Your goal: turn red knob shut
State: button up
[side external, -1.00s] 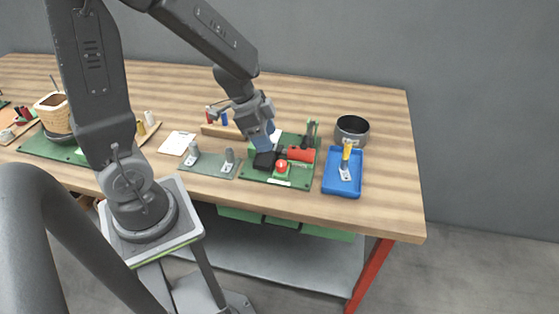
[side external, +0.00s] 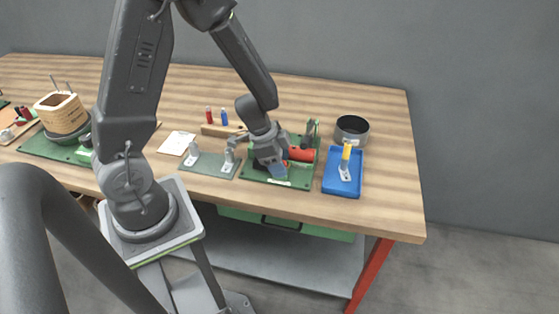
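The red knob (side external: 286,163) is almost wholly hidden behind my gripper; only a sliver of red shows. It sits on the front part of a green board (side external: 304,180) on the wooden table. My gripper (side external: 278,172) points down over the knob's place, with its tip close to the board. I cannot tell from this view whether its fingers are apart or touch the knob. A red cylinder (side external: 302,154) lies on the same board, just behind and right of my gripper.
A blue tray (side external: 341,190) with a yellow-topped metal bracket (side external: 345,165) stands to the right, near the front edge. A dark round pot (side external: 352,130) is behind it. A grey-green plate with metal brackets (side external: 207,167) lies left of the board.

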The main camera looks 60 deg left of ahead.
jog(key=c, duration=0.9)
jog(key=shift+m, duration=0.3)
jog(key=m+g, duration=0.1)
jog(key=m, duration=0.1)
jog(key=m+h, duration=0.1)
jog(key=m, duration=0.2)
jog(key=shift+a+g, duration=0.1)
jog(key=shift+g, duration=0.3)
jog(key=m+g, duration=0.1)
jog(key=m, duration=0.2)
jog(key=m+g, duration=0.1)
jog(key=m, duration=0.2)
jog(key=shift+w+h, duration=0.15)
jog(key=shift+h, duration=0.15)
jog(key=o, duration=1)
jog(key=shift+c, duration=0.2)
